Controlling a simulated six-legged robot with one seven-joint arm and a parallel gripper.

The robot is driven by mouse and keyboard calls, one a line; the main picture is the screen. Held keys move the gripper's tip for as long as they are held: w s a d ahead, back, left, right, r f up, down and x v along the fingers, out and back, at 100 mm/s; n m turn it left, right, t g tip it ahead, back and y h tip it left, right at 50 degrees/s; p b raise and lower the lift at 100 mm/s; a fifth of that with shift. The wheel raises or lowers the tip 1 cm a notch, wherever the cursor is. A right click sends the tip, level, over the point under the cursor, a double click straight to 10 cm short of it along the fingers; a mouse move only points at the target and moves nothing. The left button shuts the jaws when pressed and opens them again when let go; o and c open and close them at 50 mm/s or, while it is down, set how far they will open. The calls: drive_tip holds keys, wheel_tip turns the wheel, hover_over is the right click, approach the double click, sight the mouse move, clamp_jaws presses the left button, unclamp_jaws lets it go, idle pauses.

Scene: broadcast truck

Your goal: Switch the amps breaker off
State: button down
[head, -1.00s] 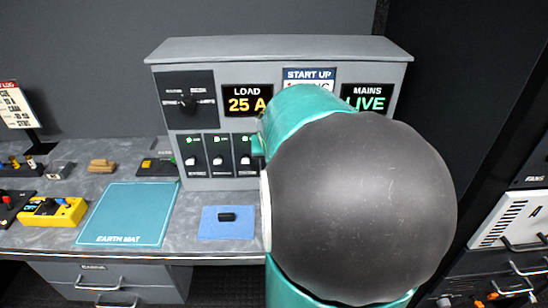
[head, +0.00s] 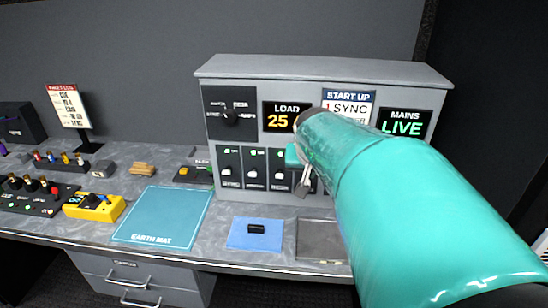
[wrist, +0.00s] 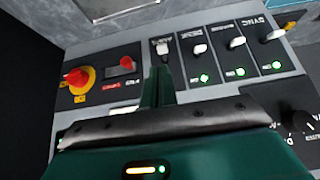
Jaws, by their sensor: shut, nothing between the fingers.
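A row of breakers with white levers sits low on the grey power panel (head: 320,68). Three show green lights in both views. The leftmost breaker in the wrist view, apparently the amps breaker (wrist: 163,49), has its lever right at my fingertips; whether they touch is unclear. Its light is hidden behind my gripper. My gripper (wrist: 158,75) is shut and empty, pointing at that lever. In the head view my gripper (head: 304,184) shows partly, in front of the right end of the breaker row, and my teal arm hides that breaker.
Above the row are a rotary knob (head: 230,117), the LOAD display (head: 287,116) and the MAINS display (head: 404,122) reading LIVE. A red-and-yellow button (wrist: 77,78) and a red switch (wrist: 126,63) are beside it. A blue mat (head: 165,215) lies on the desk.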

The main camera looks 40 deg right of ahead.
drive_tip(key=shift+s+a+r, duration=0.55)
drive_tip(key=shift+s+a, duration=0.25)
drive_tip(key=shift+a, duration=0.1)
drive_tip(key=shift+a, duration=0.1)
